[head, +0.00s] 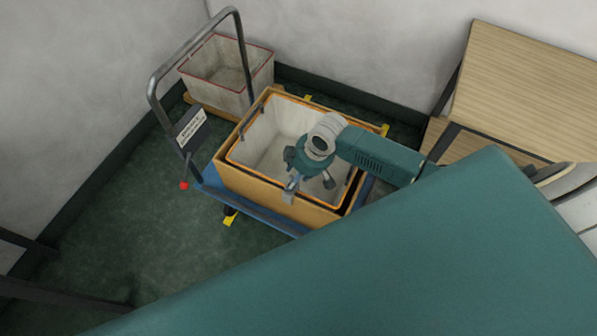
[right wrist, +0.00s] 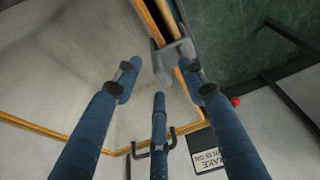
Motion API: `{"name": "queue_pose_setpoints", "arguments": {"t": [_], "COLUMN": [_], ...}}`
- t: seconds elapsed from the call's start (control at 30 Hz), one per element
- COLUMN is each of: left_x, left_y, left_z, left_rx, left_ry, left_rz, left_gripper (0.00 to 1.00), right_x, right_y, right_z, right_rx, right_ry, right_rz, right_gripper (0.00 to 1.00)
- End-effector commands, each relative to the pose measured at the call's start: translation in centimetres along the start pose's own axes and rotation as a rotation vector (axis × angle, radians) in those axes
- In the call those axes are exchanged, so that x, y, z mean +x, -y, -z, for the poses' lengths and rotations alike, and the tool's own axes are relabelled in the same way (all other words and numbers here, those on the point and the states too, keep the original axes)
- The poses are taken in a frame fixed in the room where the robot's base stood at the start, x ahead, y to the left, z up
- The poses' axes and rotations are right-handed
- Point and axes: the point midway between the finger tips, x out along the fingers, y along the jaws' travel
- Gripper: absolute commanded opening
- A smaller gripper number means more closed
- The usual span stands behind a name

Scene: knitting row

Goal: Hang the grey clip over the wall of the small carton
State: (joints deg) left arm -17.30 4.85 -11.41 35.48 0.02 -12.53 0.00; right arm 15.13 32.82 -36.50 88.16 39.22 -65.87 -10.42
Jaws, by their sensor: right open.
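The small carton (head: 262,188) is tan outside with a pale inside and an orange rim. It stands on a blue trolley; its rim also shows in the right wrist view (right wrist: 42,129). The grey clip (head: 291,187) is at its near wall, below my right gripper (head: 308,172). In the right wrist view the clip (right wrist: 173,62) straddles the orange-edged wall, its prongs apparently on either side; how deep it sits is unclear. My right gripper (right wrist: 158,86) is open, its blue fingers spread around the clip, with gaps visible. My left gripper is not in view.
The trolley (head: 206,185) has a tall grey handle (head: 158,92) and a label plate (head: 190,130). A pale red-rimmed bin (head: 213,91) stands behind. A wooden table (head: 530,80) is at the right.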

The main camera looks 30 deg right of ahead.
Motion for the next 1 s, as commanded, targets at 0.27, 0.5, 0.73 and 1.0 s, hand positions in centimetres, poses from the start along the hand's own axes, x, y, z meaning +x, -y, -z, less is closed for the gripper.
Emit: {"name": "queue_pose_setpoints", "arguments": {"t": [0.27,0.5,0.73,1.0], "left_x": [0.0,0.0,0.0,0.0], "left_y": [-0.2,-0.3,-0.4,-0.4], "left_z": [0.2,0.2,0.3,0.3], "left_rx": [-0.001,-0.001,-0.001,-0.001], "left_ry": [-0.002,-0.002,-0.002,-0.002], "left_rz": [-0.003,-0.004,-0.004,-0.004], "left_gripper": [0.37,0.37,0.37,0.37], "right_x": [-4.3,-9.2,-11.6,-11.7], "right_y": [-0.2,-0.1,-0.1,0.7], "right_z": [0.0,-0.1,0.0,-0.1], "right_rx": [-0.003,-0.003,0.000,-0.002], "right_ry": [-0.002,0.000,-0.001,-0.002], "right_rz": [-0.003,-0.002,-0.001,0.005], "right_gripper": [0.41,0.41,0.41,0.41]}}
